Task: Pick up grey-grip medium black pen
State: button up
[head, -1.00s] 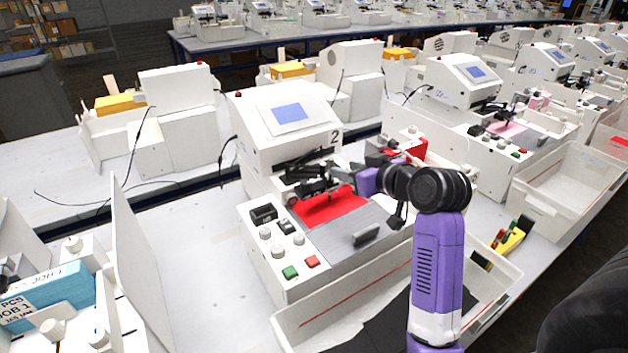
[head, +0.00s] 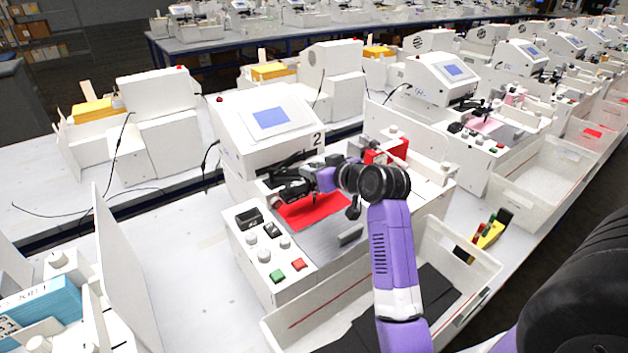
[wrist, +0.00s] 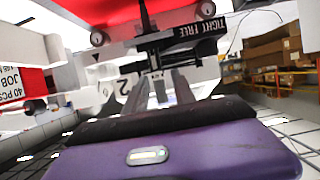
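I cannot make out the grey-grip medium black pen for certain in either view. A black pen carriage (head: 292,170) sits over the red sheet (head: 315,210) on plotter 2. In the head view my purple wrist hides part of the carriage.
Plotter 2 has a screen (head: 270,118), knobs, a green button (head: 278,277) and a red button (head: 298,265). A white bin (head: 455,262) with black sheets stands in front. A yellow holder (head: 488,236) with several coloured items is at its right. A white panel (head: 122,265) stands left.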

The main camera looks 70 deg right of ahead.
grip_shut()
jog(key=shift+r, duration=0.2)
